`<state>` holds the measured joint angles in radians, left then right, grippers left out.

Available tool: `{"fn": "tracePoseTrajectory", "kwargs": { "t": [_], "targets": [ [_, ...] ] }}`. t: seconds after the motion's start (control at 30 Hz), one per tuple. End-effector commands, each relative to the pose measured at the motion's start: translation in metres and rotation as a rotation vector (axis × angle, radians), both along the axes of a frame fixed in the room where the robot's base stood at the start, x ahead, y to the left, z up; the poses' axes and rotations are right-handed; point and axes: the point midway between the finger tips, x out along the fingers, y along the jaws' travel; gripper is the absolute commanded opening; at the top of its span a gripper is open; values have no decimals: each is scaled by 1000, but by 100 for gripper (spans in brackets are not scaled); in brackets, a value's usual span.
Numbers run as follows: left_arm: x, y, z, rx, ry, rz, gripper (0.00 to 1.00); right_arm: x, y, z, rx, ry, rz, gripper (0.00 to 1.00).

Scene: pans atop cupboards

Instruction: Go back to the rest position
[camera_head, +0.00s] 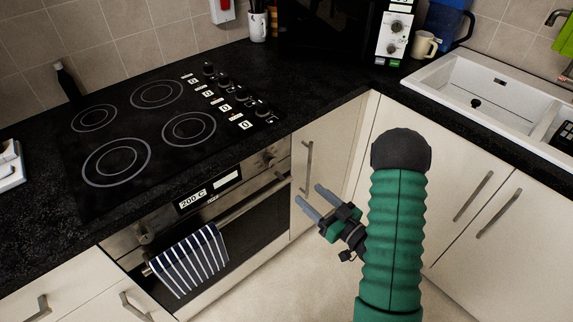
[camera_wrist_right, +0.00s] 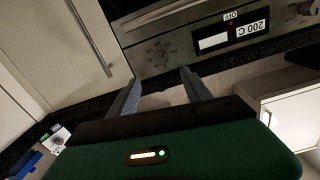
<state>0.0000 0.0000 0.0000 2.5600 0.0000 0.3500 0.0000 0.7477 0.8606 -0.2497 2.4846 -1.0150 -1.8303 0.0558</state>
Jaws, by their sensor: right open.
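My right gripper (camera_head: 316,205) is open and empty in front of the cupboards, at the end of my green arm. In the head view its two grey fingers point up and left towards the oven (camera_head: 205,205) and a narrow cupboard door. In the right wrist view the open fingers of the right gripper (camera_wrist_right: 160,92) reach towards the oven's control panel (camera_wrist_right: 215,35), with a gap between them and nothing held. No pan shows in either view. My left gripper is not in view.
A black hob (camera_head: 150,130) is set in the dark worktop. A striped towel (camera_head: 190,262) hangs on the oven handle. A white sink (camera_head: 490,100) is at the right. A microwave (camera_head: 330,30) and a mug (camera_head: 424,45) stand at the back. Floor shows below the gripper.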

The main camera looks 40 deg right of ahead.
Motion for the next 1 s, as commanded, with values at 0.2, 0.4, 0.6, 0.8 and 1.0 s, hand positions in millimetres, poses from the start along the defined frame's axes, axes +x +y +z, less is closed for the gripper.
{"fn": "tracePoseTrajectory", "kwargs": {
  "t": [0.2,0.4,0.6,0.8,1.0],
  "targets": [
    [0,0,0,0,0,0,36,14,6,-7,-47,72,6,57],
    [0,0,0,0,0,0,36,55,28,-37,-217,440,-32,57],
    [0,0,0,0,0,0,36,35,71,-48,-250,829,-81,57],
    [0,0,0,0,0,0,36,-18,131,-44,-199,1117,-53,57],
    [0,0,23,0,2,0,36,-76,184,-10,-146,1332,18,57]
  ]
}}
